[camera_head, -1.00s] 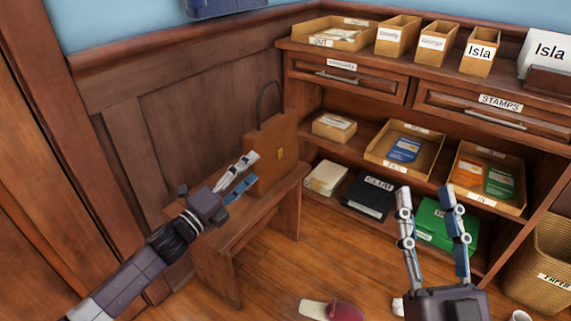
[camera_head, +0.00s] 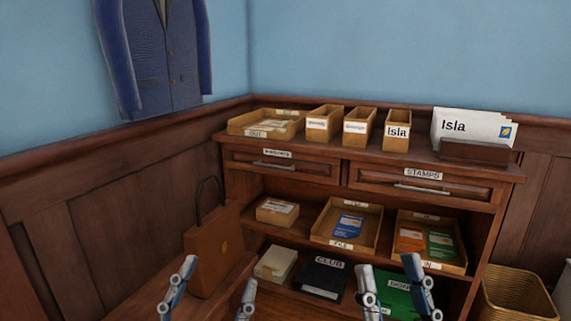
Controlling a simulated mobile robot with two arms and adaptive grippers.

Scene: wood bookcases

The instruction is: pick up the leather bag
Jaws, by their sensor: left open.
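My right gripper (camera_head: 396,288) is at the bottom right, fingers apart and empty, in front of the lower shelf. Both wrists are out of view.
The wooden bookcase (camera_head: 290,231) stands right of the bag, holding trays, boxes and binders. A wicker basket (camera_head: 515,296) is at the lower right. A blue jacket (camera_head: 158,60) hangs on the wall above the panelling.

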